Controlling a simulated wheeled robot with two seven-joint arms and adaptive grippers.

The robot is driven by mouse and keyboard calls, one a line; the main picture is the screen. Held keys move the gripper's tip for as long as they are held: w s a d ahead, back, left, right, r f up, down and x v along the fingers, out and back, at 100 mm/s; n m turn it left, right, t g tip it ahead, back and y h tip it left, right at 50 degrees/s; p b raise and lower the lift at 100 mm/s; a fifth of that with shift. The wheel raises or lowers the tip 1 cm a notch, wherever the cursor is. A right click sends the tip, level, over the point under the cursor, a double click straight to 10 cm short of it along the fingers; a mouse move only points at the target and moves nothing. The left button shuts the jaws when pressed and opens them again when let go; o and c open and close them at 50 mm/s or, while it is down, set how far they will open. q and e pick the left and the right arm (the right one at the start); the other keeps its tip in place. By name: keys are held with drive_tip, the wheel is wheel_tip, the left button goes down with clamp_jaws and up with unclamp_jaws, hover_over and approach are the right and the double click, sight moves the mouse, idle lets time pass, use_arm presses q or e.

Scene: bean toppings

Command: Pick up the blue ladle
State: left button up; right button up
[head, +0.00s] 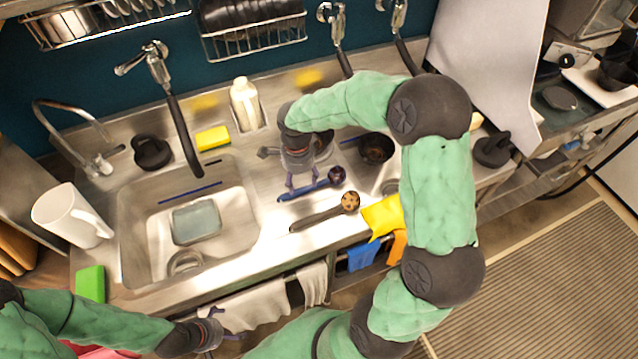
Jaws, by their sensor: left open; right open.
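The blue ladle (304,192) lies on the steel counter between the two basins, its handle pointing left and its dark bowl at the right end. My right gripper (303,182) is open and points down just above the ladle's handle, its fingers close to it. I cannot tell whether they touch or straddle the handle. My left gripper (216,335) is open at the bottom, in front of the counter, far from the ladle; its fingers are small and partly unclear.
A brown ladle (318,218) with a filled bowl lies just in front of the blue one. A sink basin (240,228) is to the left, a dark bowl (375,148) to the right. A white bottle (245,105) and yellow sponge (212,138) stand behind. A yellow cloth (383,217) hangs at the front edge.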

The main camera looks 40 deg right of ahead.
sight(302, 191)
drive_tip(key=shift+d+f+b, duration=0.1)
drive_tip(key=shift+f+b, duration=0.5)
drive_tip(key=shift+f, duration=2.15)
drive_tip(key=shift+r, duration=0.1)
clamp_jaws()
